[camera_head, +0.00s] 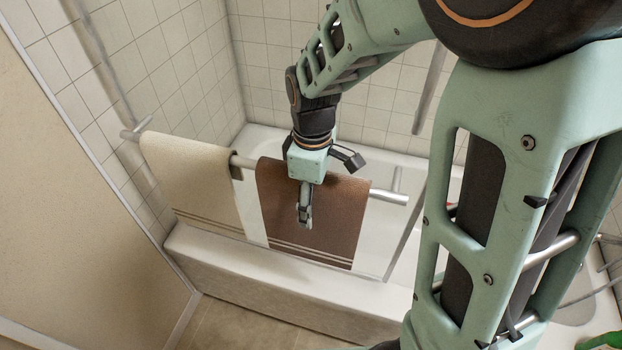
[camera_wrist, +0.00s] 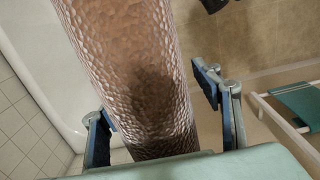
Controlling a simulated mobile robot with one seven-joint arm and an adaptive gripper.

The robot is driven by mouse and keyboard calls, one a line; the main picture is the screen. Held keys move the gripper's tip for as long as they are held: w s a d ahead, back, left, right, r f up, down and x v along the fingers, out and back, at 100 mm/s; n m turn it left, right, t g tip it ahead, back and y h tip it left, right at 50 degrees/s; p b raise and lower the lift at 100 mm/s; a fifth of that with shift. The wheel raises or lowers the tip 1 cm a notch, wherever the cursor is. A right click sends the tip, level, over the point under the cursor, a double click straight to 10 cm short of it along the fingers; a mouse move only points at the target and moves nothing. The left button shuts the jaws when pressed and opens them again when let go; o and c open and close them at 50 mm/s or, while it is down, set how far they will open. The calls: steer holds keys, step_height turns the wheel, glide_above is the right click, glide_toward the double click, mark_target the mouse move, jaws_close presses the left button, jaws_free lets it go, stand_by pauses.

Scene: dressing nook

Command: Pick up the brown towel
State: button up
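The brown towel (camera_head: 330,210) hangs over a metal rail beside the bathtub, with pale stripes near its lower edge. My gripper (camera_head: 304,220) points down at the towel, overlapping its upper middle in the head view. In the wrist view the dimpled brown towel (camera_wrist: 130,70) runs between the two fingers of my gripper (camera_wrist: 155,115). The fingers are apart, one on each side of the towel, and do not look closed on it. The towel's part behind my gripper is hidden in the head view.
A cream towel (camera_head: 190,180) hangs left of the brown one on the same rail (camera_head: 388,197). The white bathtub (camera_head: 275,305) lies behind and below, against tiled walls. A beige panel (camera_head: 80,190) stands at left. The wrist view shows a white rack with a green cloth (camera_wrist: 300,102).

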steer(key=c, duration=1.2)
steer(key=shift+c, duration=0.3)
steer(key=shift+a+r, duration=0.1)
steer(key=shift+r, duration=0.1)
